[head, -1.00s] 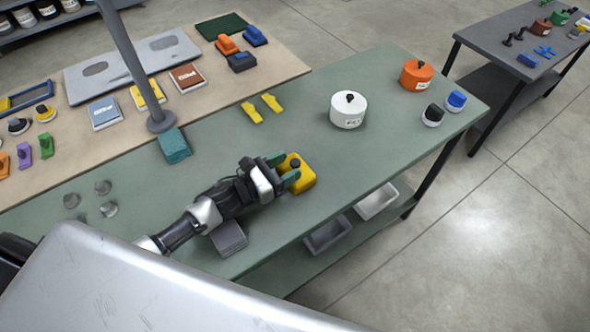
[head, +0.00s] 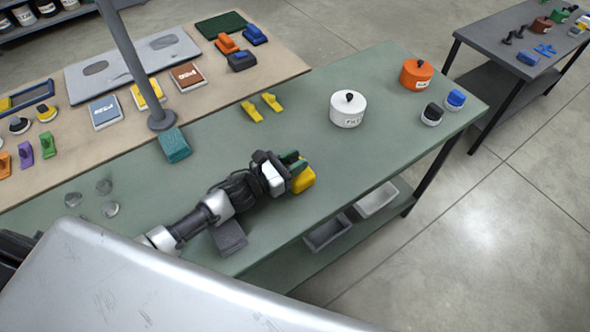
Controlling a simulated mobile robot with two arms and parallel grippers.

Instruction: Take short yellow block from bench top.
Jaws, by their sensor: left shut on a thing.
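The short yellow block (head: 304,181) is on the green bench top (head: 345,160), near its front edge. My left gripper (head: 293,167) reaches in from the left and is shut on the block. The gripper's fingers and body hide the block's top and left side. I cannot tell whether the block is clear of the bench top. My right gripper is not in view.
A grey block (head: 230,237) lies beside my left arm. A teal block (head: 174,146), two yellow clips (head: 261,107), a white tin (head: 347,109) and an orange tin (head: 416,75) stand farther back. Grey bins (head: 327,232) sit on the shelf below.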

